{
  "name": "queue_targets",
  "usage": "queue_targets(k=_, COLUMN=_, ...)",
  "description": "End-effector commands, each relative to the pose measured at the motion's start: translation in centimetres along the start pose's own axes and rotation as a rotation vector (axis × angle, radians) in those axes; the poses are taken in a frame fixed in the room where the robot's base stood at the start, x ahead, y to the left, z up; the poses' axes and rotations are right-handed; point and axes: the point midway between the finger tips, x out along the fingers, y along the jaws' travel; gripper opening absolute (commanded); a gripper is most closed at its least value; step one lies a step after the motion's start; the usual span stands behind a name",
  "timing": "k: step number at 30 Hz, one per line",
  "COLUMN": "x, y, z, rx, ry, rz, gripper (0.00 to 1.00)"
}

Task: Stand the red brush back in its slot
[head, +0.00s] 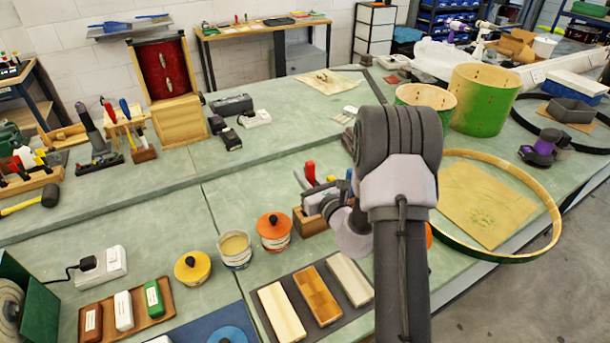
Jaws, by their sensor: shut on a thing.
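A small wooden block (311,223), likely the brush holder, stands on the green bench, partly covered by my wrist. My gripper (322,199) is over this block, seen from behind and largely hidden by my own arm. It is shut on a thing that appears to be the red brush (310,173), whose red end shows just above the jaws. A second red piece and a blue handle (348,174) show close beside it. The bristles and the slots are hidden, so I cannot tell whether the brush is inside a slot.
An orange-lidded tin (274,232), an open tin (235,250) and a yellow-lidded tin (193,268) stand left of the block. Wooden bars lie on a dark mat (292,324) in front. A large hoop (548,205) lies right. Bench behind the tins is clear.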

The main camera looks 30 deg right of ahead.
Motion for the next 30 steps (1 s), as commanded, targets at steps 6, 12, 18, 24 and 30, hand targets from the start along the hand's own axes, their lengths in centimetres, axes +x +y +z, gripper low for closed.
queue_targets(k=6, x=0.0, y=0.0, z=-0.9, rx=0.0, ry=0.0, rz=0.0, gripper=0.0)
queue_targets(k=12, x=0.1, y=0.0, z=-1.6, rx=0.0, ry=0.0, rz=0.0, gripper=0.0)
queue_targets(k=18, x=0.1, y=0.0, z=-2.3, rx=0.0, ry=0.0, rz=0.0, gripper=0.0)
queue_targets(k=24, x=0.1, y=0.0, z=-3.0, rx=0.0, ry=0.001, rz=0.0, gripper=0.0)
queue_targets(k=30, x=0.1, y=0.0, z=-3.7, rx=0.0, ry=0.001, rz=0.0, gripper=0.0)
